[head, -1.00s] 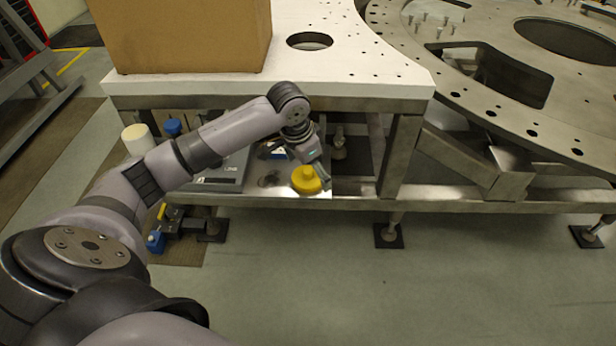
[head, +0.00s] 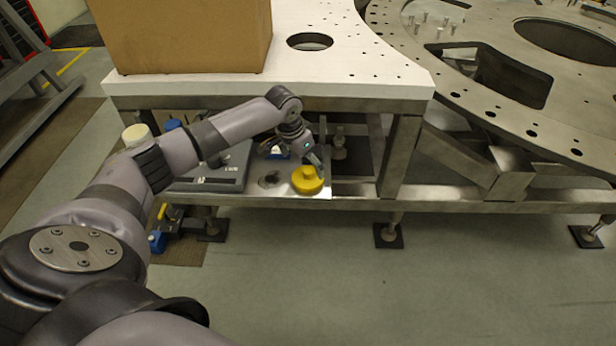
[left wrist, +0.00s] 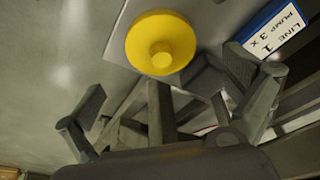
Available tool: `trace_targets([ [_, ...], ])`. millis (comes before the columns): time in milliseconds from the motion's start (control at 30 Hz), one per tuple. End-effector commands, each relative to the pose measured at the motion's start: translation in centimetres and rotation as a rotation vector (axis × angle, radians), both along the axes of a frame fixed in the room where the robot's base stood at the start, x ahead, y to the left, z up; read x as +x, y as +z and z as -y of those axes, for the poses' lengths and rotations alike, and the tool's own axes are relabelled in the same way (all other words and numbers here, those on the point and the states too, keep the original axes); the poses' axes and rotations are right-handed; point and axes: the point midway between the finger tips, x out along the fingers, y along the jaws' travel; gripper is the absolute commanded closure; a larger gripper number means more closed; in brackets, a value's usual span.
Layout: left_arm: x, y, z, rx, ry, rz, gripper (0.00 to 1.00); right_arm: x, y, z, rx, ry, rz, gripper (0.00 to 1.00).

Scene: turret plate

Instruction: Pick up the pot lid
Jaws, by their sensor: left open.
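The pot lid (head: 307,181) is yellow and round with a raised knob. It lies on the low metal shelf under the white-topped table in the head view. In the left wrist view the lid (left wrist: 160,30) shows whole near the top, knob facing the camera. My left gripper (head: 314,160) is at the lid's far upper side in the head view. Its open fingers (left wrist: 172,108) are spread apart in the left wrist view, with the lid beyond them and nothing between them. The head view does not show clearly whether a fingertip touches the lid. My right gripper is not in view.
The white tabletop (head: 350,68) overhangs the shelf, with a cardboard box (head: 180,35) on it. A grey case (head: 222,172) lies left of the lid. A blue-edged label (left wrist: 272,32) reads "LINE 1 PUMP 3 X". A table leg (head: 400,155) stands to the right. The floor in front is clear.

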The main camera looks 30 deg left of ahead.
Motion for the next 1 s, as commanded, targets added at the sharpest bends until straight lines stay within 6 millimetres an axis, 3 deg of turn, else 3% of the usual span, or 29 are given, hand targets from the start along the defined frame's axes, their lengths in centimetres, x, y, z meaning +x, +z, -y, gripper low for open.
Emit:
trace_targets([
  [167,0.3,-1.1,0.0,0.000,-0.001,-0.001,0.00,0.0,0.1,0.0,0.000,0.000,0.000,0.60],
  [500,1.6,-5.1,0.2,0.000,0.000,0.000,0.00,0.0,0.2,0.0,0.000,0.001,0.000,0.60],
  [767,1.7,-5.4,0.2,0.000,-0.001,0.001,0.00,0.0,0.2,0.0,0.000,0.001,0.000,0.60],
  [1000,1.6,-5.3,0.2,0.000,-0.001,0.001,0.15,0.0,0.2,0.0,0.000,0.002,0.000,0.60],
])
